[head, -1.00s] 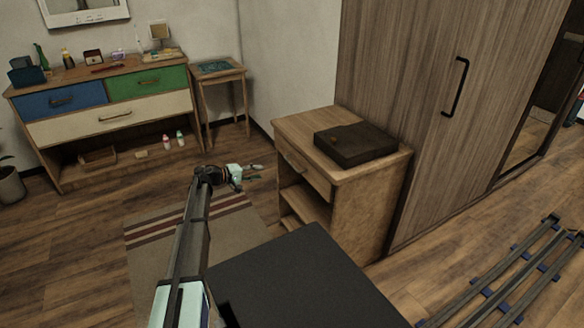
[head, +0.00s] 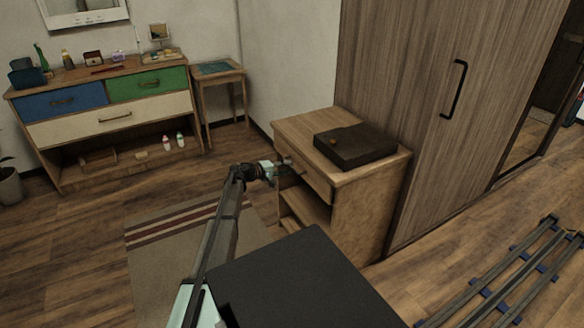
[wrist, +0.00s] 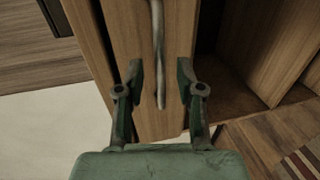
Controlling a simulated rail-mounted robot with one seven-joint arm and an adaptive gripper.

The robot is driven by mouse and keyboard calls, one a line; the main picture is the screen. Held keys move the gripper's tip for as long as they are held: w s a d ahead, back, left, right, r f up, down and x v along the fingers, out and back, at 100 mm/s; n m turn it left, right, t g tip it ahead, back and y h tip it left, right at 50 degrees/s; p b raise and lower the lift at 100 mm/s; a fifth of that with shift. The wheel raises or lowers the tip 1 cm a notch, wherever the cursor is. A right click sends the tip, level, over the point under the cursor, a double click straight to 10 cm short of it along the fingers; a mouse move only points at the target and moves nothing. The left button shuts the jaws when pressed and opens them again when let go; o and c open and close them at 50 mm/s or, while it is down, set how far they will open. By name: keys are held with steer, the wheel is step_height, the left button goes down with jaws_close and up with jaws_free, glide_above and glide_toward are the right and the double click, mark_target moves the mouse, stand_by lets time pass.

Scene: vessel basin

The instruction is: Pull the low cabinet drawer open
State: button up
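The low cabinet (head: 372,205) is a small wooden unit at the centre of the head view. Its top drawer (head: 318,184) looks shut, with open shelves below. In the wrist view the drawer front (wrist: 122,35) fills the upper middle, and its slim metal handle (wrist: 157,40) runs nearly vertically. My gripper (head: 287,168) is at the drawer front in the head view. In the wrist view my gripper (wrist: 160,70) is open, with one finger on each side of the handle's lower part. Gaps show between fingers and handle. Contact with the drawer front cannot be judged.
A dark flat case (head: 355,147) lies on the cabinet top. A tall wardrobe (head: 415,100) stands close to the right. A striped rug (head: 165,255) covers the floor left of the cabinet. A dresser (head: 60,135) and small side table (head: 217,72) stand at the back.

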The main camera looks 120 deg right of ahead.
mark_target(291, 167)
steer(key=shift+x, duration=1.65)
jaws_close()
steer(key=shift+w, duration=0.15)
steer(key=f+b+v, duration=0.2)
steer(key=v, duration=0.9)
steer(key=w+f+b+v, duration=0.1)
steer(key=f+b+v, duration=0.1)
steer(key=v, duration=0.9)
steer(key=shift+w+f+b, duration=0.15)
steer(key=shift+f+b, duration=0.15)
steer(key=shift+b, duration=0.4)
jaws_free()
steer(key=shift+d, duration=0.1)
